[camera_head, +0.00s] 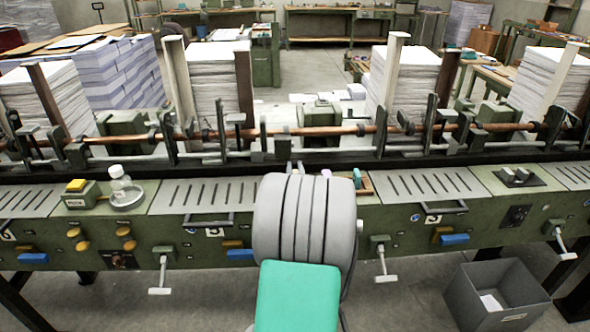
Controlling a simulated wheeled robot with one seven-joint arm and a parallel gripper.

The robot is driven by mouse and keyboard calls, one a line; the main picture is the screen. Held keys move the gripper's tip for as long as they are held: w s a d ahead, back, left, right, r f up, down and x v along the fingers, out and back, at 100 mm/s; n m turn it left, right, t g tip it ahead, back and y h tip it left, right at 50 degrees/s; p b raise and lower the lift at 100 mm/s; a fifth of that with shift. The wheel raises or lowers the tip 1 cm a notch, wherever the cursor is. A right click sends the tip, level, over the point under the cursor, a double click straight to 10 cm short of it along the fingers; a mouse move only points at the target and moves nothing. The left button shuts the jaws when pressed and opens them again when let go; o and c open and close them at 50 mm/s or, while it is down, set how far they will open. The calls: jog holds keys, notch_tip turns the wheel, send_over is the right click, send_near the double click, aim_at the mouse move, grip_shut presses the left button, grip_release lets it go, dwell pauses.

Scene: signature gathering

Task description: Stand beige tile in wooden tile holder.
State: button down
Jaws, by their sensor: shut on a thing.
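The wooden tile holder (367,189) lies on the green machine's top, just right of my arm; its left part is hidden behind my arm. A small teal piece (357,178) stands upright at the holder. A small purple piece (326,173) shows just above my arm's edge; I cannot tell what it rests on. My grey ribbed arm link and its teal section cover the middle of the view. No beige tile can be made out.
A clear bottle (125,190) and a yellow-button box (77,193) stand left on the machine. Slotted plates (204,196) flank my arm. Tall paper stacks (215,85) and a long copper-coloured rod (340,130) lie behind. A grey bin (497,295) stands on the floor at right.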

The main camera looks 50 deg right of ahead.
jog(key=shift+f, duration=0.2)
jog(key=c, duration=1.3)
grip_release()
jog(key=shift+c, duration=0.2)
jog(key=shift+r, duration=0.15)
jog(key=shift+s+a, duration=0.1)
jog(key=b+v, duration=0.2)
jog(key=v, duration=0.9)
jog(key=shift+s+a, duration=0.25)
